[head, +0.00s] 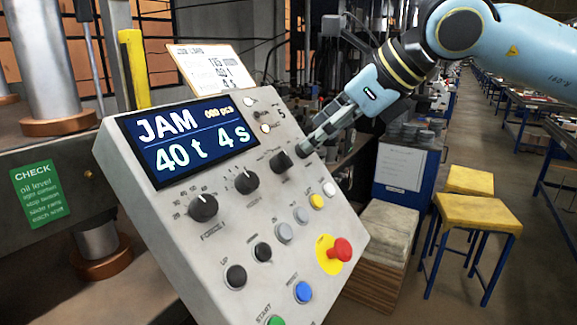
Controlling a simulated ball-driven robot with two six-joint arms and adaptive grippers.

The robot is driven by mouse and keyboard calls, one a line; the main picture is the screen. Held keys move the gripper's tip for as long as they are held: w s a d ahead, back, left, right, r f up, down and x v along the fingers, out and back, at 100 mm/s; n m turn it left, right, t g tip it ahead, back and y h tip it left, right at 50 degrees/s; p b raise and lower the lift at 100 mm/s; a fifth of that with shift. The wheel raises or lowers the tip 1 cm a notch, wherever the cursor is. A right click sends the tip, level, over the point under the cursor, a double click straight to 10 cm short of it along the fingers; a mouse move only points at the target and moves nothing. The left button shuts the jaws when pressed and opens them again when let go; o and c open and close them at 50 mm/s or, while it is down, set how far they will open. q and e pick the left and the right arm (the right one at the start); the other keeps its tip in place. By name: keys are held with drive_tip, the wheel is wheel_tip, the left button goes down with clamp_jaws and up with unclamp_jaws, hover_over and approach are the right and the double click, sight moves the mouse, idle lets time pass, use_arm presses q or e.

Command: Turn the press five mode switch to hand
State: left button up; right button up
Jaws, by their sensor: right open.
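The grey press control panel (215,235) is tilted and carries a small "5" near its top right. A black rotary knob (281,161) at the right end of the knob row is probably the mode switch. Its labels and pointer are too small to read surely. My right gripper (305,147) comes in from the upper right, open, its fingertips just right of this knob. Whether they touch it I cannot tell. The display (188,145) reads "JAM", "40 t", "4 s". My left gripper is not in view.
Two other black knobs (203,207) (246,181) sit left along the row. A red emergency button (340,249) on yellow and several push buttons lie below. A job card (212,70) stands behind the panel's top.

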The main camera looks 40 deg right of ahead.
sight(289, 158)
drive_tip(key=x, duration=0.2)
drive_tip(key=p+x, duration=0.1)
drive_tip(key=x, duration=0.1)
drive_tip(key=p+x, duration=0.1)
drive_tip(key=x, duration=0.2)
drive_tip(key=shift+w+a, duration=0.1)
drive_tip(key=shift+a, duration=0.35)
drive_tip(key=shift+w+a+f, duration=0.15)
drive_tip(key=shift+w+f, duration=0.3)
drive_tip(key=shift+f, duration=0.1)
